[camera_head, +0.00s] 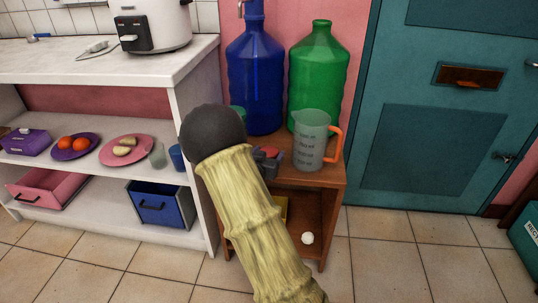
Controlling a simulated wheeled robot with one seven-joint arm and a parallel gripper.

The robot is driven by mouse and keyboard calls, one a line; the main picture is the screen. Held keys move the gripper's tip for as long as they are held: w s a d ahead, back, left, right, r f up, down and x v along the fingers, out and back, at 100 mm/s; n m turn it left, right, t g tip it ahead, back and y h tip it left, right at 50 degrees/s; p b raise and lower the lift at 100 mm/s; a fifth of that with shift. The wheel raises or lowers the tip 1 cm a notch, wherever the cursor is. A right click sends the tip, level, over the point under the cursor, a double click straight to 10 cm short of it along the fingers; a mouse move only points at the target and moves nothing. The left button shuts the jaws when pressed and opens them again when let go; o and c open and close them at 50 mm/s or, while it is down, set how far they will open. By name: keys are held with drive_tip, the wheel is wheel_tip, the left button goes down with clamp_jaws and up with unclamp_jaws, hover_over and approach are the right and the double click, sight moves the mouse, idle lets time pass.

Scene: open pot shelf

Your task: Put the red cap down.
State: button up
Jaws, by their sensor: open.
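A small red thing, which looks like the red cap (266,152), shows on or just above the top of the brown wooden stand, behind my arm. My gripper (266,161) is dark grey and open, right at the cap. My arm hides part of the gripper and the cap's left side. I cannot tell whether the cap touches the fingers or the wood.
A clear measuring jug (311,142) with an orange handle stands close right on the wooden stand (322,180). Blue (254,80) and green (318,75) bottles stand behind. A white shelf (195,120) is left. A white ball (307,238) lies low in the stand.

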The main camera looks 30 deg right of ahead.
drive_tip(key=c, duration=0.8)
wheel_tip(320, 180, up, 18)
drive_tip(key=p, duration=0.8)
